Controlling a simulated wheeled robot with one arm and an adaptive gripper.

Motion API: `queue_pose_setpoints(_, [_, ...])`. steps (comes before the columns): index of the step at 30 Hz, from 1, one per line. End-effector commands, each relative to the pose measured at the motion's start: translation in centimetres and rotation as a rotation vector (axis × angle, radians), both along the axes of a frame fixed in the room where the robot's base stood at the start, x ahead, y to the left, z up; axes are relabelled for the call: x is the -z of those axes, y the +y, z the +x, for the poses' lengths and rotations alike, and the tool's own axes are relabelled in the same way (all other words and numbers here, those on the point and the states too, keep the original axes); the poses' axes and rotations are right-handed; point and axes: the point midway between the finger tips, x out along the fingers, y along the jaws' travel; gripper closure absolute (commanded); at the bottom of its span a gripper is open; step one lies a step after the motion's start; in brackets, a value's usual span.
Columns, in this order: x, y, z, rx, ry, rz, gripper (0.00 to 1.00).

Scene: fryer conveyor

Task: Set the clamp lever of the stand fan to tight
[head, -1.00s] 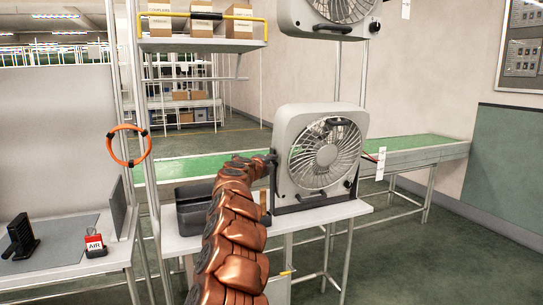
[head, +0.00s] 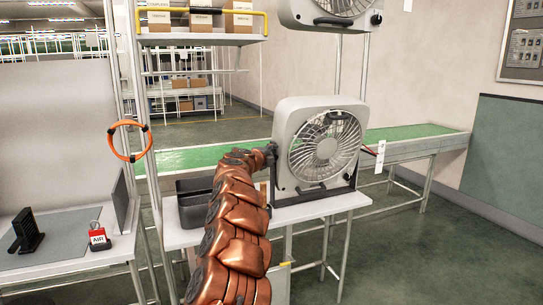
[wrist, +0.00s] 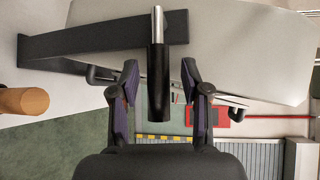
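The stand fan (head: 300,115) is a grey box with a round grille, held in a dark bracket on a white table. My gripper (head: 271,155) is at its left side, mostly hidden by my arm in the head view. In the wrist view, a lever with a silver shaft and black grip (wrist: 157,85) lies between the two fingers of my gripper (wrist: 160,70). Gaps show on both sides of the grip, so the fingers are open around it. The dark bracket (wrist: 80,42) and grey fan housing (wrist: 235,45) are behind it. Whether the lever is tight cannot be read.
A dark tray (head: 192,207) stands left of my arm on the table (head: 335,204). A wooden cylinder (wrist: 25,101) is at the left in the wrist view. A green conveyor (head: 410,134) runs behind. Another fan (head: 300,12) hangs above. An orange ring (head: 112,141) is at left.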

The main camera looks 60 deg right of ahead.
Motion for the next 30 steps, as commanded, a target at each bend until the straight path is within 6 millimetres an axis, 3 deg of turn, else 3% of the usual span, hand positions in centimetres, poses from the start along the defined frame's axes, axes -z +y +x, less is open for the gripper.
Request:
queue_pose_setpoints(11, [0.1, 0.2, 0.0, 0.001, -0.001, 0.002, 0.53])
queue_pose_setpoints(30, [-0.4, 4.3, -0.6, -0.004, 0.0, 0.006, 0.53])
